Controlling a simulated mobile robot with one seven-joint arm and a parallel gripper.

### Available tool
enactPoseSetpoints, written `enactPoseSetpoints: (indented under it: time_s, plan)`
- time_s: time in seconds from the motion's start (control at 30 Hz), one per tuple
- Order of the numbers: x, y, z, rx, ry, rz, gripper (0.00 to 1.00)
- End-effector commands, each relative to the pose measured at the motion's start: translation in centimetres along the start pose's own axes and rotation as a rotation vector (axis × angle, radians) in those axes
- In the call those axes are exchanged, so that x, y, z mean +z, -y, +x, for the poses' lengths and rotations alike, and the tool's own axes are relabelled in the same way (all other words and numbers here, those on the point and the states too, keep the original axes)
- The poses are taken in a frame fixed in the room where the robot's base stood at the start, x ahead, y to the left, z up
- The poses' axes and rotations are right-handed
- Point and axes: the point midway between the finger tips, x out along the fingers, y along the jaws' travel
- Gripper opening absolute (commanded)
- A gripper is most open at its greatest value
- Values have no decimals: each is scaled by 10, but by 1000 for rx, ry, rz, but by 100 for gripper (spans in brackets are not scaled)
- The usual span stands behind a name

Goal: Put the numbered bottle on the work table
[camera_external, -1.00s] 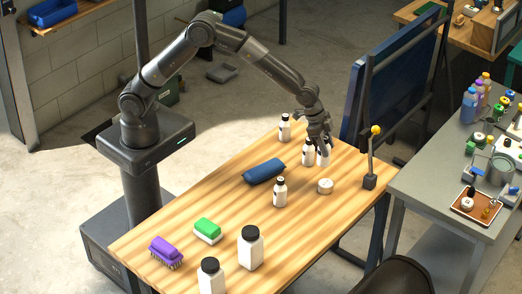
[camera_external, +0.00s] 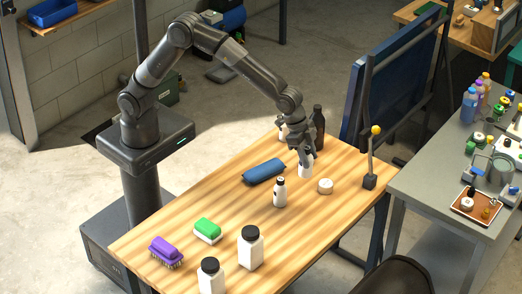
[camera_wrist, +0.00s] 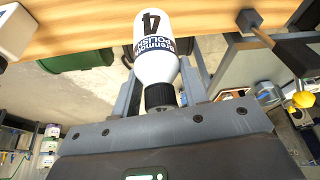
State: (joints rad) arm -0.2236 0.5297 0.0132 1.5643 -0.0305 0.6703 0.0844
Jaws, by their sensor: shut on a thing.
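My gripper (camera_external: 305,158) is shut on a white bottle (camera_external: 305,171), near the far part of the wooden work table (camera_external: 205,262). In the wrist view the same bottle (camera_wrist: 157,45) shows a large "4", a dark blue label reading "POLISH" and a black cap (camera_wrist: 160,97) toward my gripper (camera_wrist: 160,88), between the two fingers. The bottle looks about upright. I cannot tell whether its base touches the table. A smaller white bottle with a dark cap (camera_external: 280,194) stands closer to the camera. Another white bottle (camera_external: 283,133) is partly hidden behind my arm.
A dark bottle (camera_external: 318,127) stands behind my gripper. A blue roll (camera_external: 264,171), a white round tin (camera_external: 325,186) and a yellow-topped lever (camera_external: 372,158) are nearby.

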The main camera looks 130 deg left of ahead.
Motion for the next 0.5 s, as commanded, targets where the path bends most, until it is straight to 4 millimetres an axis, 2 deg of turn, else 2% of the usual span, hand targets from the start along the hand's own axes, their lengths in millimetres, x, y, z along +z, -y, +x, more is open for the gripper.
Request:
enactPoseSetpoints:
  time_s: [0.03,0.1,0.27,0.5]
  plan:
    - [2,-25,-2,6,-1,22,14]
    - [6,-53,-4,11,0,42,14]
    - [20,-115,-10,24,1,85,14]
    - [50,-202,-24,46,0,150,14]
